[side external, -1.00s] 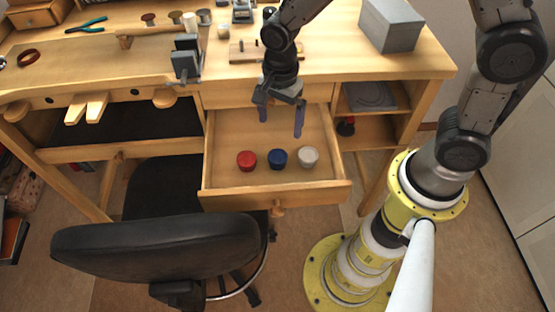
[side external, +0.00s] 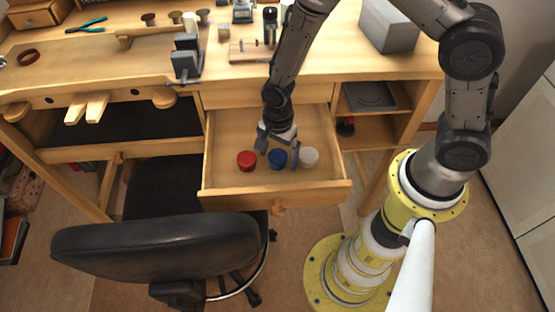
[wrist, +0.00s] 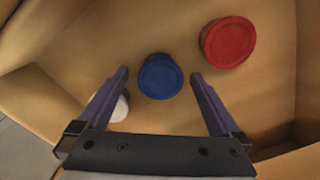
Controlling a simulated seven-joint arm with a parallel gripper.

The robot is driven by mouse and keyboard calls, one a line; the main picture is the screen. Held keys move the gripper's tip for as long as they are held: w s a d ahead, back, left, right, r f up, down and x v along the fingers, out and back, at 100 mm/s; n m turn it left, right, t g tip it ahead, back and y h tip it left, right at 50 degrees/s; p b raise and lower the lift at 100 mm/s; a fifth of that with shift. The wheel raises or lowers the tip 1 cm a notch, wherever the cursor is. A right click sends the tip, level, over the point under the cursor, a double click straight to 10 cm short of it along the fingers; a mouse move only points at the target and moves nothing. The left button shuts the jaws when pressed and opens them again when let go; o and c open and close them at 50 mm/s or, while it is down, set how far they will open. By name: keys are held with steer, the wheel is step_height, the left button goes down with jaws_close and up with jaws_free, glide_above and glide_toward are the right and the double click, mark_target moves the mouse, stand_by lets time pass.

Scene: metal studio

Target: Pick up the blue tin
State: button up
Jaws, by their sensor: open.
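The blue tin (side external: 278,160) stands in the open drawer (side external: 225,190), between a red tin (side external: 246,161) and a white tin (side external: 310,158). My gripper (side external: 278,158) is down in the drawer over the blue tin, open and empty. In the wrist view the blue tin (wrist: 160,76) lies ahead of the gap between the two fingers (wrist: 160,82), with space on both sides. The red tin (wrist: 228,42) is at the upper right there. The white tin (wrist: 110,106) is partly hidden behind the left finger.
The drawer walls surround the tins on all sides. The workbench top (side external: 350,67) stands above and behind the drawer. A black chair (side external: 150,250) is in front at the left. A grey block (side external: 388,25) sits on the bench at the right.

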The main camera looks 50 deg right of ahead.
steer(key=shift+f, duration=0.15)
steer(key=c, duration=1.4)
steer(key=shift+c, duration=0.2)
